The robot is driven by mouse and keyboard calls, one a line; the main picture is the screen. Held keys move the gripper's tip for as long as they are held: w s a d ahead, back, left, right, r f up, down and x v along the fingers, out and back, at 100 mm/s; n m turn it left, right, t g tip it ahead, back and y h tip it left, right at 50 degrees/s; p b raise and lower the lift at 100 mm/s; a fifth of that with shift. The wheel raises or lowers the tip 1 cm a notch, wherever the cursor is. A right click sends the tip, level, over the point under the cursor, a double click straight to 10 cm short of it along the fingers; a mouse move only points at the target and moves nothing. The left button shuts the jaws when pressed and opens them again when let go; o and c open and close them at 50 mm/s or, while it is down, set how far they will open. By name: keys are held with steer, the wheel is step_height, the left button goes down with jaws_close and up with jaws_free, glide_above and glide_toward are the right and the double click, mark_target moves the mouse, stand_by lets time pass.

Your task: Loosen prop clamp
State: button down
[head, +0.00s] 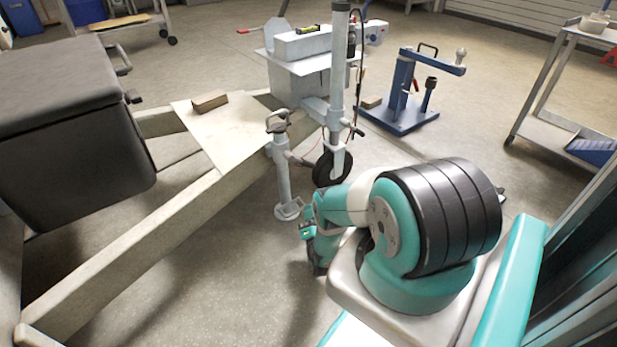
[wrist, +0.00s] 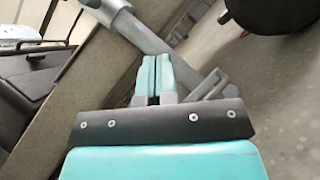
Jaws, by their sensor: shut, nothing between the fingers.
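The grey prop (head: 283,175) stands upright beside the pale frame beam, with a loop handle on top and a foot plate on the floor. A short stub sticks out from its right side; I cannot tell clearly whether this is the clamp's lever. In the wrist view the prop's grey tube (wrist: 135,27) runs diagonally just beyond my gripper (wrist: 155,62). The teal fingers are together and empty, their tips close to the tube; contact cannot be told. In the head view my gripper (head: 306,229) is low, right of the prop, partly hidden by my arm.
The jockey wheel (head: 331,168) hangs just behind and right of the prop, under a tall grey post (head: 339,80). The pale frame beam (head: 150,245) runs along the left. A blue stand (head: 402,85) is farther back. Open floor lies below the beam.

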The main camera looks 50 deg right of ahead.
mark_target(301, 161)
steer(key=s+d+r+b+x, duration=0.1)
steer(key=s+b+x, duration=0.1)
steer(key=b+x, duration=0.4)
steer(key=shift+r+x, duration=0.3)
steer(key=shift+x, duration=2.85)
steer(key=shift+s+d+b, duration=0.15)
steer(key=shift+b, duration=0.25)
